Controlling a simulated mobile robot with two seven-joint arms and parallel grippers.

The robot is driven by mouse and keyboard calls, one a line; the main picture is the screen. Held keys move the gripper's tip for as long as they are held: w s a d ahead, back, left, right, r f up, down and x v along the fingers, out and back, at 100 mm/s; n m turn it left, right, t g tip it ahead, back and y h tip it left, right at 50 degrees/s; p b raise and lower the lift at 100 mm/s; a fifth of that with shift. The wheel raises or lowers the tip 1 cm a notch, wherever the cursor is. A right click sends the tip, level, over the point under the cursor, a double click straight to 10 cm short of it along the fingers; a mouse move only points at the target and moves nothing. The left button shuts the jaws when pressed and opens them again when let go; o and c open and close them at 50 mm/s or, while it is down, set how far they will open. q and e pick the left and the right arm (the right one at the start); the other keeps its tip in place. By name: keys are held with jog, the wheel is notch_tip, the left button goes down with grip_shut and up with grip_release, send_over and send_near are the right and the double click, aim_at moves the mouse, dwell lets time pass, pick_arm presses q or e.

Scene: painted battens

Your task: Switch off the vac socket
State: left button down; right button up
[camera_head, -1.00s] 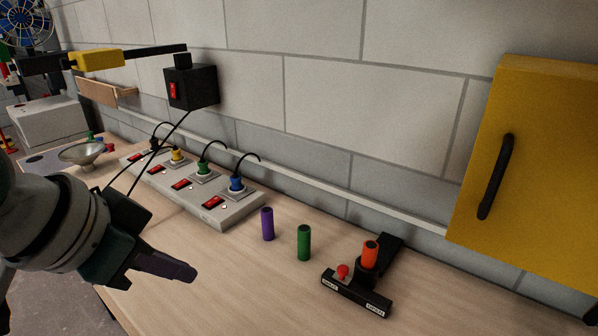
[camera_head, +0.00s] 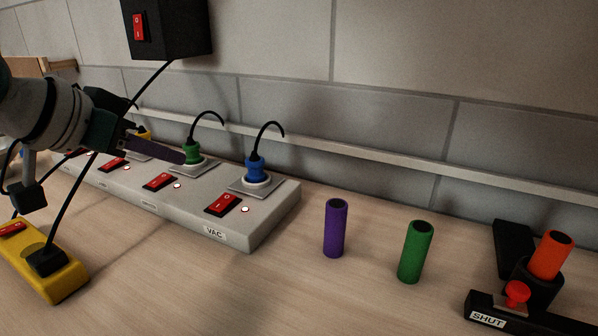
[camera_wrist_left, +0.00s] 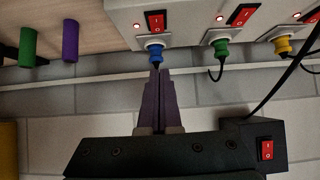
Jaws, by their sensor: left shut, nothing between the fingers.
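The grey socket strip (camera_head: 125,190) stands on the bench along the wall. Its near right end carries the label VAC (camera_head: 214,233), a red rocker switch (camera_head: 223,204), a small lit lamp (camera_head: 245,209) and a blue plug (camera_head: 256,168) in the socket. My left gripper (camera_head: 180,157) is shut and empty, over the strip and left of the blue plug in the head view. In the left wrist view its purple fingers (camera_wrist_left: 157,75) point towards the blue plug (camera_wrist_left: 155,50), with the VAC switch (camera_wrist_left: 155,22) beyond it. Contact cannot be told. My right gripper is not in view.
A green plug (camera_head: 192,153) and its red switch (camera_head: 159,181) sit further left. A black box with a red switch (camera_head: 175,28) is on the wall, its cable hanging down. Purple (camera_head: 335,228) and green cylinders (camera_head: 415,252) stand right of the strip.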

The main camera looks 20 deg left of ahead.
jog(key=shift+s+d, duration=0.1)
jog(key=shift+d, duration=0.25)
pick_arm(q)
jog(key=b, duration=0.2)
send_over(220, 205)
jog(key=f, duration=0.6)
jog(key=shift+s, duration=0.35)
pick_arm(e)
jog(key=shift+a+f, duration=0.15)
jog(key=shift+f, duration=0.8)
pick_arm(q)
jog(key=f, duration=0.3)
jog(key=shift+w+f+b, duration=0.2)
jog(key=shift+w+b, duration=0.1)
jog(key=shift+w, duration=0.05)
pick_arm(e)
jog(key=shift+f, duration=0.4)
pick_arm(q)
jog(key=shift+f, duration=0.4)
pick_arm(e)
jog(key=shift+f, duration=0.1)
